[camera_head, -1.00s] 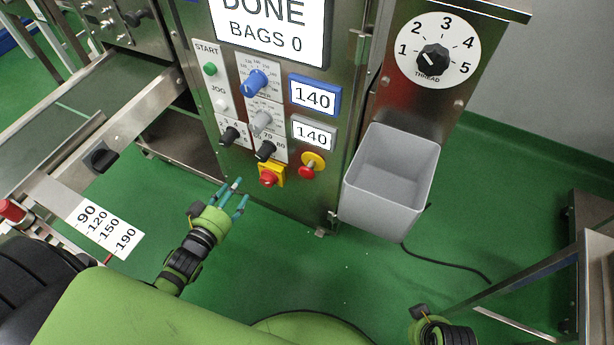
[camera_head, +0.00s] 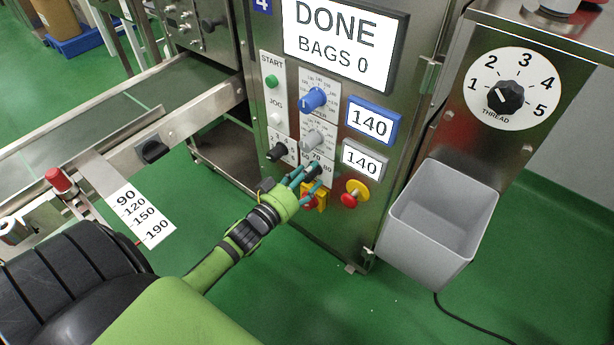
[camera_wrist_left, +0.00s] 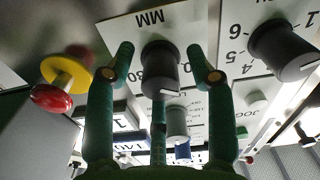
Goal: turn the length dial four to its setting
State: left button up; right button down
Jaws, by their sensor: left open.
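A black knob (camera_head: 313,169) on a white plate marked 70 and 80 sits low on the machine's steel front. I take it to be the length dial. In the left wrist view the same knob (camera_wrist_left: 160,68) stands by the letters MM, with a white pointer mark on it. My left gripper (camera_head: 308,177) is open at this knob, its fingers partly covering it in the head view. In the left wrist view the left gripper's fingers (camera_wrist_left: 161,68) stand on both sides of the knob with visible gaps, and a third finger is below. My right gripper is out of view.
Another black knob (camera_head: 276,152) is just left, a grey knob (camera_head: 312,140) and a blue knob (camera_head: 313,98) above. A grey bin (camera_head: 440,222) hangs further right.

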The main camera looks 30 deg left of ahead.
pick_arm(q)
grip_shut()
